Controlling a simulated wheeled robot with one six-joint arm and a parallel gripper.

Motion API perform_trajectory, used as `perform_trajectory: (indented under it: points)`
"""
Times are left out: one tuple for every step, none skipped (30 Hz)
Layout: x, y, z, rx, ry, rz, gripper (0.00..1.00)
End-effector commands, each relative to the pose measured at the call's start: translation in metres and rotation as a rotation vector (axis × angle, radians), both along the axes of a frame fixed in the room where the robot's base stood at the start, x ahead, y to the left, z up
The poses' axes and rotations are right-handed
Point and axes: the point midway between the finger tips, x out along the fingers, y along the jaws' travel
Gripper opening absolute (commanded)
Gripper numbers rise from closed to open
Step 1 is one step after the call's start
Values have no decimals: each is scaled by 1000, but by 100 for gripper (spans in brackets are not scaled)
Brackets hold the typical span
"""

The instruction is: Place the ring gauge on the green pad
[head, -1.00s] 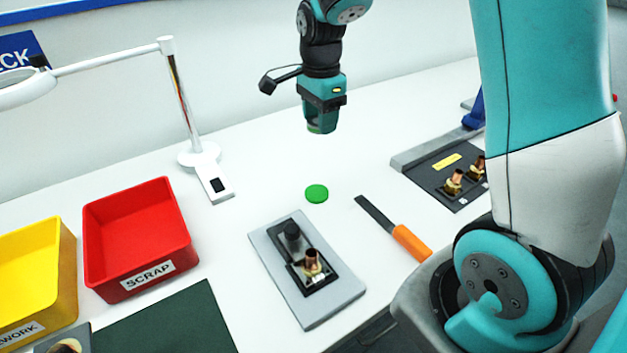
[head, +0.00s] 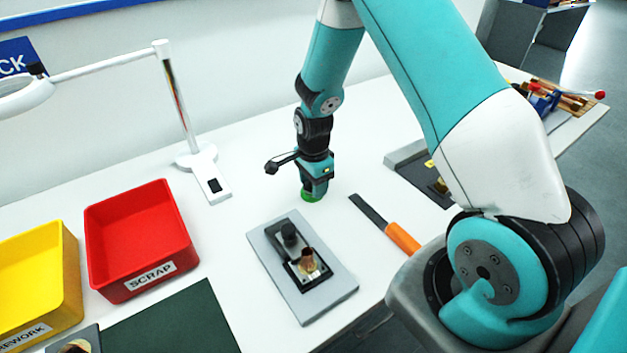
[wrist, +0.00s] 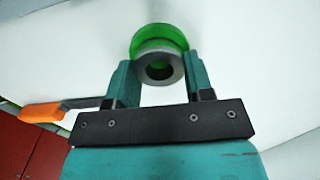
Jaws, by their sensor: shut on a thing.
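The ring gauge (wrist: 177,70) is a grey metal ring with a round hole, seen in the wrist view between the two teal fingers of my gripper (wrist: 162,66). My gripper is shut on it. The green pad (wrist: 160,32) is a round disc that shows beyond the ring's far edge and through its hole. In the head view my gripper (head: 314,188) points down right at the green pad (head: 311,197), and its fingers partly cover the pad. The ring is hidden there. I cannot tell whether the ring touches the pad.
A file with an orange handle (head: 402,237) lies to the right of the pad. A grey plate (head: 330,295) with a black fixture and copper fitting stands in front. A red scrap bin (head: 140,235) and lamp stand (head: 205,180) are to the left.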

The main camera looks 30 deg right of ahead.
Motion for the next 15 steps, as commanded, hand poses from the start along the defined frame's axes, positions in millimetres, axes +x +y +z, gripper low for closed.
perform_trajectory:
  points:
    - [1, 0, 0, 0, -2, 0, 20]
    - [1, 0, 0, 0, -2, 0, 20]
    - [1, 0, 0, 0, -2, 0, 20]
    - [1, 0, 0, 0, -2, 0, 20]
    - [1, 0, 0, 0, -1, 0, 20]
    - [0, 0, 0, 0, -1, 0, 20]
    - [0, 0, -1, 0, -1, 0, 20]
    - [0, 0, -3, 0, -1, 0, 20]
    - [0, 0, -4, 0, -1, 0, 20]
    - [0, 0, -3, 0, -1, 0, 55]
    - [0, 0, -2, 0, -1, 0, 62]
    - [0, 0, -2, 0, -1, 0, 71]
    - [0, 0, -2, 0, -1, 0, 73]
    - [0, 0, -2, 0, -1, 0, 73]
    - [0, 0, -2, 0, -1, 0, 73]
